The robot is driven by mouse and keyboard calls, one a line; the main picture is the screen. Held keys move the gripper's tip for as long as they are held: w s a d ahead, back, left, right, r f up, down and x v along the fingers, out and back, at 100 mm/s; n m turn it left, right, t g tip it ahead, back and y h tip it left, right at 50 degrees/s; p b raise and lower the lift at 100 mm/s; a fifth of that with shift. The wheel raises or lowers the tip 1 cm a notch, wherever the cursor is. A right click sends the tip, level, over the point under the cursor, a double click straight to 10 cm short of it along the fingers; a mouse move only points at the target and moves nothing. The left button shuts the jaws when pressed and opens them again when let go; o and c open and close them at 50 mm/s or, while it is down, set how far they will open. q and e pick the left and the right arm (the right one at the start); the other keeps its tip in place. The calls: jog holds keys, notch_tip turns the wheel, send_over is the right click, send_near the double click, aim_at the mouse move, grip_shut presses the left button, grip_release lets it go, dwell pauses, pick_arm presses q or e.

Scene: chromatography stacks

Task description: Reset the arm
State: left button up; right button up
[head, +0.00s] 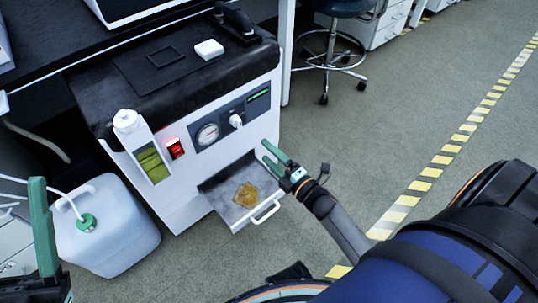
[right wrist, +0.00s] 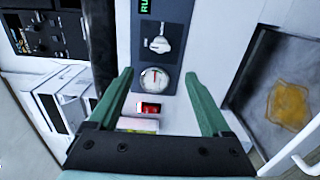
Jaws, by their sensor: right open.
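My right gripper (head: 267,153) is open and empty in the head view, above and beside the pulled-out tray of a white machine (head: 236,138). In the right wrist view its two green fingers (right wrist: 158,75) stand wide apart with nothing between them. Behind them is the machine's front with a dial gauge (right wrist: 154,79) and a lit red switch (right wrist: 149,109). I cannot tell if the fingers touch the machine; they look apart from it. One green finger of my left gripper (head: 42,228) shows at the lower left edge of the head view; the rest is cut off.
The open tray (head: 219,205) holds an amber patch (head: 246,195) and has a white handle (head: 266,212). A white jug (head: 110,228) with a green cap and tubing stands left of the machine. A stool (head: 333,55) stands behind. The floor to the right is clear.

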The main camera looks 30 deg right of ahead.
jog(key=shift+r, duration=0.1)
dwell(0.4)
